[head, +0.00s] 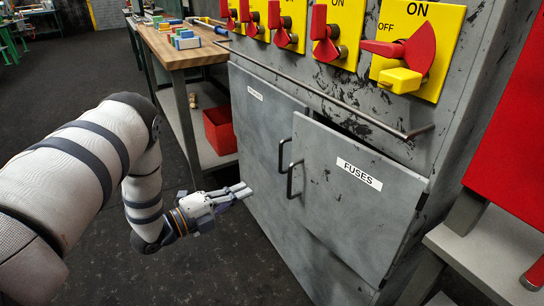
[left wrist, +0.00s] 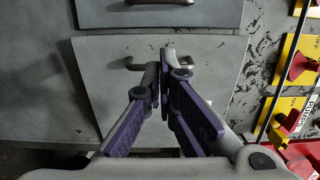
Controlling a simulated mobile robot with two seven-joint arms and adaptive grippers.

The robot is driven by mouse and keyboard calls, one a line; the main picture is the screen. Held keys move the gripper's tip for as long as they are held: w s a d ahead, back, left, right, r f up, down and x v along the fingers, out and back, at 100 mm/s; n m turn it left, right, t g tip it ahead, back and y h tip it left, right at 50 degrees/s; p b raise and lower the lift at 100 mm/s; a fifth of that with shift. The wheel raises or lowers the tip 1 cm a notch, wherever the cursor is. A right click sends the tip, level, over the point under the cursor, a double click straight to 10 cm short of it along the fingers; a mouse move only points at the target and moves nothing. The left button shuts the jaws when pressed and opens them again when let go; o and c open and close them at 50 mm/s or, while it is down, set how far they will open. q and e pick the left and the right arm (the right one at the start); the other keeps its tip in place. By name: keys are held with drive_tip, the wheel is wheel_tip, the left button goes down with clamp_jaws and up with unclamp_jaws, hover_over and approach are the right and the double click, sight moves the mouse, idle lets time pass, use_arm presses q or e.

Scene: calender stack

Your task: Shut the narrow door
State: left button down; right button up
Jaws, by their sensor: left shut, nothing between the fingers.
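The grey cabinet has two doors side by side. The door labelled FUSES (head: 345,215) stands slightly ajar, with a dark gap along its top and its handle edge standing out over the other door. Its bar handle (head: 291,180) is at its left edge. The left door (head: 262,135) looks flush; its handle (head: 281,155) is beside the other one. Which door is narrower is hard to tell. My left gripper (head: 246,190) is shut and empty, in front of the left door's lower part.
A rail (head: 330,95) runs across the cabinet above the doors, below red switches on yellow plates (head: 418,45). A wooden workbench (head: 180,55) with a red bin (head: 220,130) below stands to the left. A grey bench (head: 490,255) is at right. The floor before the cabinet is clear.

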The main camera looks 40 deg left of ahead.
use_arm(q)
drive_tip(key=b+x, duration=0.1)
drive_tip(key=x, duration=1.2)
drive_tip(key=shift+b, duration=0.4)
use_arm(e)
drive_tip(key=shift+s+x, duration=0.2)
drive_tip(key=shift+x, duration=0.9)
use_arm(q)
drive_tip(key=shift+f, duration=0.15)
use_arm(e)
drive_tip(key=shift+r, duration=0.1)
use_arm(q)
drive_tip(key=shift+w, duration=0.15)
drive_tip(key=shift+b+x, duration=0.4)
drive_tip(key=shift+x, duration=0.8)
use_arm(e)
drive_tip(key=shift+s+f, duration=0.2)
drive_tip(key=shift+f, duration=0.15)
